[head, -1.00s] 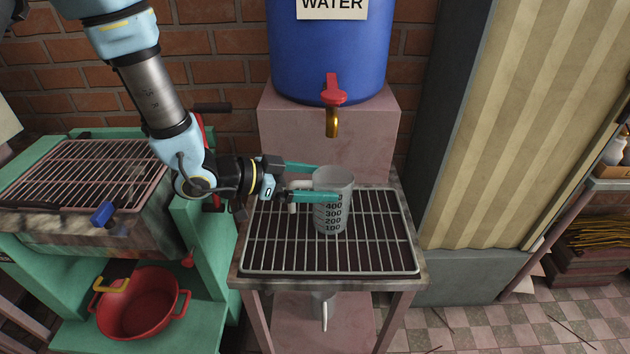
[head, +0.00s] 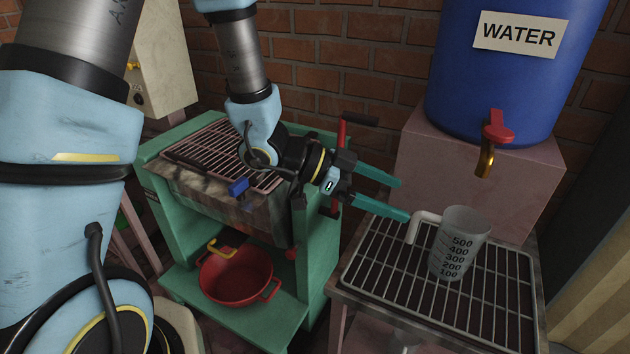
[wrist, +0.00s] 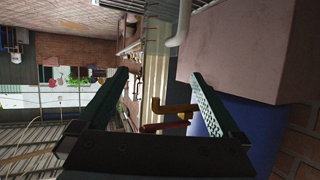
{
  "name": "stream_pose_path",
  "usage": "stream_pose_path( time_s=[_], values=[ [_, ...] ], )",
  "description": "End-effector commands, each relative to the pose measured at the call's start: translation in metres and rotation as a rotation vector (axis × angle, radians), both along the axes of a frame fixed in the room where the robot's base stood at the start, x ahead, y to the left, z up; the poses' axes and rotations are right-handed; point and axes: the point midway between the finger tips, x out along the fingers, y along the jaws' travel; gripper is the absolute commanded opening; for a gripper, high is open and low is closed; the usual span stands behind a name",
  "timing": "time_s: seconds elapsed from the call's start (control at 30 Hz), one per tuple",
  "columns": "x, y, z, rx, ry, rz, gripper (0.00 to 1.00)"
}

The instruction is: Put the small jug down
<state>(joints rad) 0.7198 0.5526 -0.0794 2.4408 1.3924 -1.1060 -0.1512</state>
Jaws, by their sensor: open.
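The small jug (head: 460,244) is a grey translucent measuring cup with black marks from 100 to 500. It stands upright on the wire rack (head: 386,262) of the stand below the water tap, with its pale handle (head: 420,226) pointing left. My gripper (head: 404,199) is open and empty, to the left of the jug and apart from its body. The lower finger's tip is close to the handle; I cannot tell if they touch.
The blue water tank (head: 520,75) with a red-handled brass tap (head: 488,155) sits on a pink block (head: 420,160) behind the rack. A green bench (head: 318,255) with a grill stands left, a red pot (head: 235,277) on its lower shelf. A brick wall is behind.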

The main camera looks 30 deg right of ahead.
Motion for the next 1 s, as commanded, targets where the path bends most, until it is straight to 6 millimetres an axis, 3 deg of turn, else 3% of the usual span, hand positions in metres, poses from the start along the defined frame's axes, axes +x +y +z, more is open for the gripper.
stream_pose_path(
  time_s=[0.13, 0.2, 0.27, 0.37, 0.47, 0.5, 0.57, 0.63, 0.7, 0.8, 0.9, 1.0],
  values=[
    [0.002, 0.000, 0.000, 0.002, -0.002, 0.005, 1.00],
    [0.013, 0.001, -0.001, 0.015, -0.021, 0.043, 1.00],
    [0.035, 0.003, -0.004, 0.043, -0.056, 0.118, 1.00],
    [0.099, 0.022, -0.008, 0.138, -0.141, 0.343, 1.00],
    [0.177, 0.072, -0.011, 0.294, -0.207, 0.652, 1.00],
    [0.204, 0.101, -0.011, 0.367, -0.215, 0.784, 1.00],
    [0.236, 0.150, -0.010, 0.480, -0.205, 0.977, 1.00],
    [0.256, 0.216, -0.007, 0.627, -0.146, 1.204, 1.00],
    [0.255, 0.277, -0.004, 0.763, -0.042, 1.403, 1.00],
    [0.231, 0.338, 0.000, 0.919, 0.153, 1.610, 1.00],
    [0.202, 0.369, 0.004, 1.016, 0.345, 1.730, 1.00],
    [0.181, 0.381, 0.007, 1.067, 0.481, 1.785, 1.00]
  ],
)
